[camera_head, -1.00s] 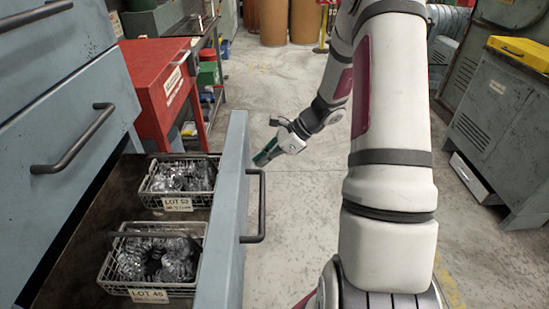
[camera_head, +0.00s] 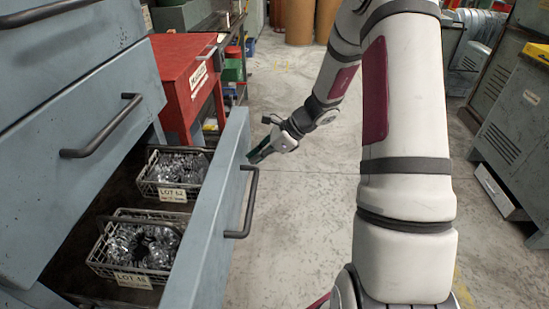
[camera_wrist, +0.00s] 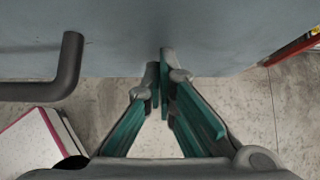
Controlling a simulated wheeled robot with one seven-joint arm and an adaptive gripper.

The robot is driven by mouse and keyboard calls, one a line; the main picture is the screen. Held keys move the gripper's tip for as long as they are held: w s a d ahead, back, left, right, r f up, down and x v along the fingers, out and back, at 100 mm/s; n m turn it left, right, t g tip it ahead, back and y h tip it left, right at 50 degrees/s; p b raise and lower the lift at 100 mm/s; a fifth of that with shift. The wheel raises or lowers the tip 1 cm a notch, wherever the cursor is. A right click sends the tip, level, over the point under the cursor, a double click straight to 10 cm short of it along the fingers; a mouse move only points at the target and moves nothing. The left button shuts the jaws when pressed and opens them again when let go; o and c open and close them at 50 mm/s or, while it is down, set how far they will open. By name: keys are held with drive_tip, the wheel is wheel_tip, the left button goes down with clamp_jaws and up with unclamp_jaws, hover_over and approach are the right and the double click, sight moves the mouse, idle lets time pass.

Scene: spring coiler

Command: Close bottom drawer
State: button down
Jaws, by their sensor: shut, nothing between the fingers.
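The bottom drawer (camera_head: 212,225) of the blue-grey cabinet stands pulled out, with its inside in view. Its dark bar handle (camera_head: 250,203) is on the outer face of the front panel. In the wrist view the panel (camera_wrist: 200,30) fills the top and the handle (camera_wrist: 69,68) shows at the left. My gripper (camera_head: 253,157) is beside the far end of the panel's outer face. Its green fingers (camera_wrist: 163,75) are together, empty, with tips at or very near the panel; I cannot tell whether they touch. The handle is not between them.
Two wire baskets of metal parts, the far one (camera_head: 172,193) and the near one (camera_head: 132,280), sit inside the drawer. A red cabinet (camera_head: 190,85) stands just beyond it. Grey cabinets (camera_head: 512,120) stand at the right. The floor between is open.

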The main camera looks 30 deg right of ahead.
sight(170, 154)
drive_tip(key=w+a, duration=0.5)
drive_tip(key=a, duration=0.2)
drive_tip(key=w+a, duration=0.5)
drive_tip(key=a, duration=0.2)
drive_tip(key=w+a, duration=0.5)
drive_tip(key=a, duration=0.1)
drive_tip(key=shift+a, duration=0.4)
drive_tip(key=shift+r, duration=0.1)
